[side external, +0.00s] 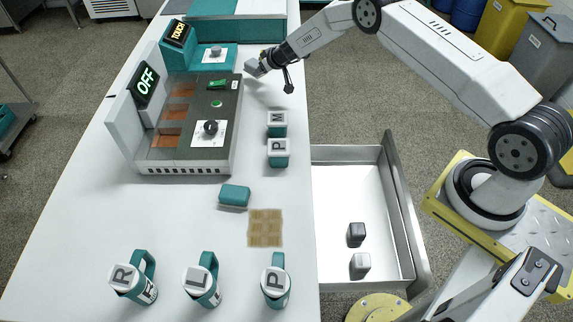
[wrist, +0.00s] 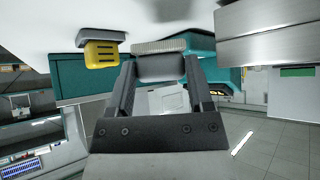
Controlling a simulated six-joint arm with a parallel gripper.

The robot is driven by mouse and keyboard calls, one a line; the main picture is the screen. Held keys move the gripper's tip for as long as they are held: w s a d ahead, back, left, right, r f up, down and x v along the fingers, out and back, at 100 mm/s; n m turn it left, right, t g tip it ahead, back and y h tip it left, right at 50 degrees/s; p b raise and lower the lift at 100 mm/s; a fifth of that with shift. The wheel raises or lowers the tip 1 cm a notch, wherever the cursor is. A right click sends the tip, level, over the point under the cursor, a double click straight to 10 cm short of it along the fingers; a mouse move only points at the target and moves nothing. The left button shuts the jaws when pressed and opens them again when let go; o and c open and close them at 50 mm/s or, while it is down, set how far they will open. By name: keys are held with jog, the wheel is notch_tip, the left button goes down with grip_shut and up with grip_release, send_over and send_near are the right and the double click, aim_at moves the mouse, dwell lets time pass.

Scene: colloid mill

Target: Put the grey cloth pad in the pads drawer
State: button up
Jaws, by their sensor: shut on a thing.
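My gripper (side external: 262,65) is at the far right part of the white table, beside the machine's right end and above the tabletop. It is shut on a small grey pad (side external: 250,68). In the wrist view the pad (wrist: 162,68) sits between the two fingertips, with a lighter textured strip along its upper edge. An open drawer (side external: 335,153) with a pale floor and metal walls stands out from the table's right side. A dark grey block (side external: 356,234) and a light grey block (side external: 360,265) lie in its near part. No label shows on the drawer.
The machine (side external: 225,150) has an OFF display (side external: 146,80). Two lettered teal blocks (side external: 277,124), a teal sponge (side external: 234,195), a tan square mat (side external: 265,228) and three lettered teal mugs (side external: 275,283) stand on the table. The drawer's far part is clear.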

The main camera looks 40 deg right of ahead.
jog(key=shift+w+f, duration=0.1)
jog(key=shift+f, duration=0.05)
jog(key=shift+w+f, duration=0.2)
jog(key=shift+f, duration=1.6)
jog(key=shift+f, duration=0.1)
jog(key=o, duration=1.3)
jog(key=shift+o, duration=0.2)
jog(key=shift+r, duration=0.25)
jog(key=shift+s+r, duration=0.15)
jog(key=shift+s, duration=0.05)
jog(key=shift+v, duration=3.4)
